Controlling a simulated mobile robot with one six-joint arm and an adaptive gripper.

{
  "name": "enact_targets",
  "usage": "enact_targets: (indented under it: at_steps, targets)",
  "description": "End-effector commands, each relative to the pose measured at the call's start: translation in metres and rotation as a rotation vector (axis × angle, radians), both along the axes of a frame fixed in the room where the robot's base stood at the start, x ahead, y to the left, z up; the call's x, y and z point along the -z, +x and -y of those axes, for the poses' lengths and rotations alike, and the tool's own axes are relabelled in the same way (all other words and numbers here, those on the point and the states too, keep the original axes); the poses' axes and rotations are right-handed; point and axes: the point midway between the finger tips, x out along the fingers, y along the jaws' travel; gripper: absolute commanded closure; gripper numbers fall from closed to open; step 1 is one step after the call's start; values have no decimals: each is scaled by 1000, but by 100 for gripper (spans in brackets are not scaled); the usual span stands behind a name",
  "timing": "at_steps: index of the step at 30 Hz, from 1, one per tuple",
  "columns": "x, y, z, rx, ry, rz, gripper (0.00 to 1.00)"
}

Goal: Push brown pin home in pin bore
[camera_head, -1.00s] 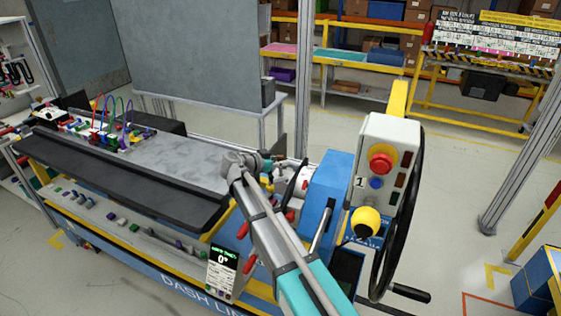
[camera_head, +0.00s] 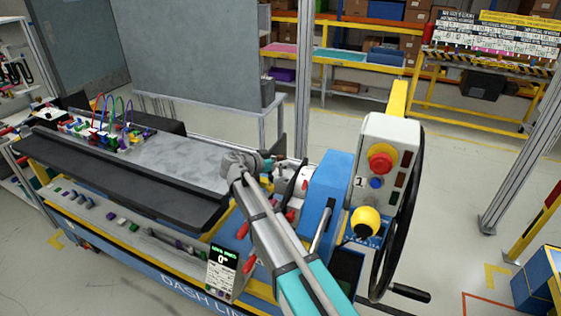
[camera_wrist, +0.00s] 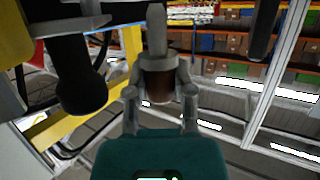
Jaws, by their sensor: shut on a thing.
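My gripper (camera_wrist: 160,100) is shut on the brown pin (camera_wrist: 160,86) in the wrist view. The brown part sits between the two fingertips. A grey collar and a narrower grey shaft extend beyond it, away from the teal palm. In the head view my gripper's teal body (camera_head: 266,164) is at the end of my arm, left of the white round part and the blue housing (camera_head: 328,185). The pin is too small to make out there. I cannot pick out the pin bore in either view.
A black cylinder with a grey flange (camera_wrist: 78,75) is close on the left in the wrist view. The grey bench top (camera_head: 180,165) is largely clear.

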Motion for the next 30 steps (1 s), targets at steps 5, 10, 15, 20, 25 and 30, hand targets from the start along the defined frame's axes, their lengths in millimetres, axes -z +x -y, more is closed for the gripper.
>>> enact_targets:
  at_steps: [5,10,15,20,25,30]
  targets:
    - [4,0,0,0,0,0,100]
    - [7,0,0,0,0,0,100]
    - [10,0,0,0,0,0,100]
    - [12,0,0,0,0,0,100]
    - [15,0,0,0,0,0,100]
    - [17,0,0,0,0,0,62]
